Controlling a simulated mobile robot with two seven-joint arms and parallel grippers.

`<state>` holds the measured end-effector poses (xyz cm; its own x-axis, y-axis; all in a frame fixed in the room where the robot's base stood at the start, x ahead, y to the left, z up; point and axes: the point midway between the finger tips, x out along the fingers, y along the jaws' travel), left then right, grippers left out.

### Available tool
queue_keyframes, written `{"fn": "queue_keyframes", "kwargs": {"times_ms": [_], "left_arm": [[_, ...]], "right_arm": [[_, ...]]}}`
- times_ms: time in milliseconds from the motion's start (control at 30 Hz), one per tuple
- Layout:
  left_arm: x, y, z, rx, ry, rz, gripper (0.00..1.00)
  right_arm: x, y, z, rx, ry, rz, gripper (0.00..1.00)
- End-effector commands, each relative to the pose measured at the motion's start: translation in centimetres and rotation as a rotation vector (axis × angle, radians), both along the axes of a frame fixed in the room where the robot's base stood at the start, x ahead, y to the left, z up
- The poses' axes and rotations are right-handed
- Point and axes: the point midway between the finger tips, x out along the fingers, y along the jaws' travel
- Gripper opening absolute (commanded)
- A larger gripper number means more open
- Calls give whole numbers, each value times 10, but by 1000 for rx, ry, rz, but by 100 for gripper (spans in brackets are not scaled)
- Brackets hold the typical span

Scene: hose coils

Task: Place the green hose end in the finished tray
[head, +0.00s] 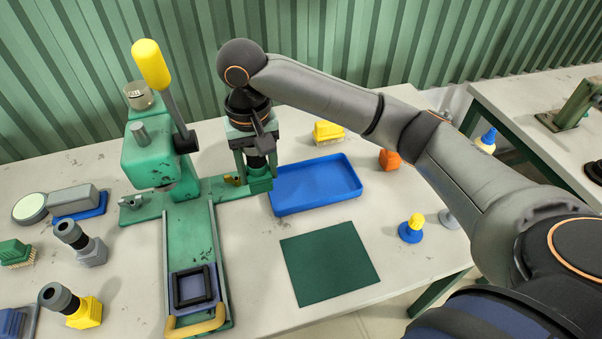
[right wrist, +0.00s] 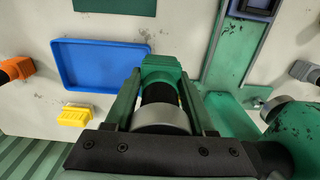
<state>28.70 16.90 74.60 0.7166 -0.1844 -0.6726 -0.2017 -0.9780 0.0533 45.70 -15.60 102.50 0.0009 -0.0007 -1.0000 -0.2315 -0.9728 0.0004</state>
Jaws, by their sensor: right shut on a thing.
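The green hose end (head: 260,183) has a green block foot, a black tube and a grey collar. My right gripper (head: 255,158) is shut on it, with one finger on each side of the tube. In the right wrist view, the green hose end (right wrist: 160,72) sits between my fingers (right wrist: 160,100). An empty blue tray (head: 288,208) lies just right of it on the bench, and it also shows in the right wrist view (right wrist: 100,75). I cannot tell how high the hose end is above the bench. My left gripper is out of view.
A green press (head: 150,158) with a yellow-topped lever stands close left, its rail running forward. A dark green mat (head: 328,262) lies before the tray. A yellow block (head: 327,132), an orange piece (head: 390,160) and grey (head: 92,252) and yellow (head: 86,313) hose ends stand around.

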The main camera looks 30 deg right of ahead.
Motion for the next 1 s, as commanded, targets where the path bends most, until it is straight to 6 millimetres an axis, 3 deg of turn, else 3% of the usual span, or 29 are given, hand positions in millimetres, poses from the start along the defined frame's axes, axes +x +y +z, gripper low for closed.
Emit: {"fn": "queue_keyframes", "kwargs": {"times_ms": [200, 400, 767, 1000], "left_arm": [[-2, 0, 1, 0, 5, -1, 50], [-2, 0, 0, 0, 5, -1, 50], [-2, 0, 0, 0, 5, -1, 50], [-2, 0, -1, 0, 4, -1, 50]], "right_arm": [[17, -55, -24, -4, 2, -10, 0], [28, -87, -59, -1, 3, -5, 0], [37, -112, -90, -2, 1, -4, 0], [37, -111, -119, 0, -1, 0, 0]]}}
